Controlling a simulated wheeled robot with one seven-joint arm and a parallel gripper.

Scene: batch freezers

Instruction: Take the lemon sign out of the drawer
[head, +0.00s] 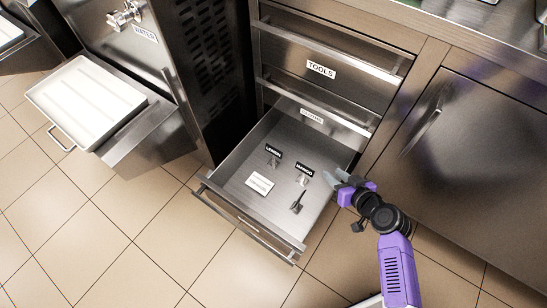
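The lemon sign (273,150) is a small black label with white letters on a clip-like grey base. It stands in the open bottom drawer (232,176), toward the back left. A similar sign, seemingly reading mango (304,170), stands to its right, nearer my gripper. My gripper (332,174) is at the drawer's right side, right of both signs and apart from the lemon sign. Its two grey fingers point left and look spread, with nothing seen between them. Its exact height over the drawer is hard to tell.
A white card (260,183) and a small dark tool or clip (298,203) also lie in the drawer. The shut tools drawer (320,69) is above, with a protruding handle. A batch freezer with a white tray (87,100) stands left. A closed cabinet door (470,150) is right.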

